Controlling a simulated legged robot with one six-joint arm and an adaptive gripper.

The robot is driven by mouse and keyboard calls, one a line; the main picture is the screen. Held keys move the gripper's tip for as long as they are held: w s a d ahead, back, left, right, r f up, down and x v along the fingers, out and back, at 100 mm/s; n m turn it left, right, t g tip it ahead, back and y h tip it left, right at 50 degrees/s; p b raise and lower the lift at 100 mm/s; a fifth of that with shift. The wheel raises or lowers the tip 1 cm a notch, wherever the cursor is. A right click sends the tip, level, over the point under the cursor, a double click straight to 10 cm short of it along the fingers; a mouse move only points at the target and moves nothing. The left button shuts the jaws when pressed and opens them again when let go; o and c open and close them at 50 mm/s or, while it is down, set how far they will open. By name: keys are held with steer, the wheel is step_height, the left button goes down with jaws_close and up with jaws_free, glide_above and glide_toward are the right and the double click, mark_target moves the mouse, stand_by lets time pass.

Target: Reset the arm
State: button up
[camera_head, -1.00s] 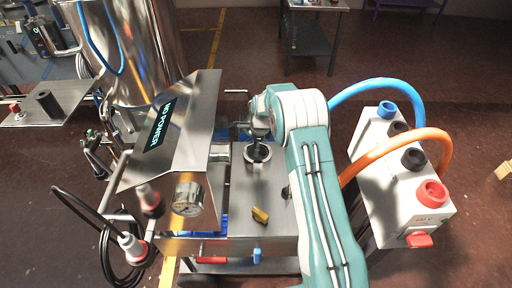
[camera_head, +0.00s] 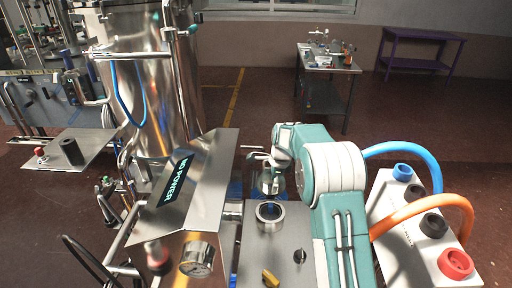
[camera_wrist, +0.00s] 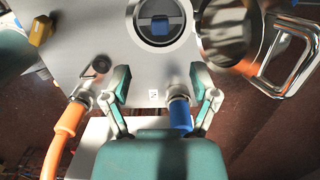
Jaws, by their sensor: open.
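My arm (camera_head: 335,170) is folded above the steel worktop in the head view. My gripper (camera_wrist: 160,82) is open and empty in the wrist view, its two fingers spread apart. In the head view my gripper (camera_head: 272,182) is small and partly hidden, above and behind a round metal ring (camera_head: 269,224) on the worktop. In the wrist view a round port (camera_wrist: 144,36) with a blue piece inside lies beyond the fingertips.
A steel panel marked POWER (camera_head: 184,190) stands left of the worktop (camera_head: 285,248). A white box (camera_head: 385,203) with blue and orange hoses (camera_head: 425,204) is right of my arm. A yellow piece (camera_head: 270,278) sits on the worktop. A tall steel tank (camera_head: 160,90) stands behind.

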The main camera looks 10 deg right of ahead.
steer(key=s+r+n+t, duration=0.3)
steer(key=s+r+n, duration=0.7)
steer(key=s+r, duration=0.8)
steer(key=s+a+r+n+t+h, duration=0.1)
steer(key=s+n, duration=0.9)
steer(key=s, duration=1.1)
steer(key=shift+r+t, duration=0.6)
steer(key=shift+t, duration=0.1)
steer(key=shift+c, duration=0.3)
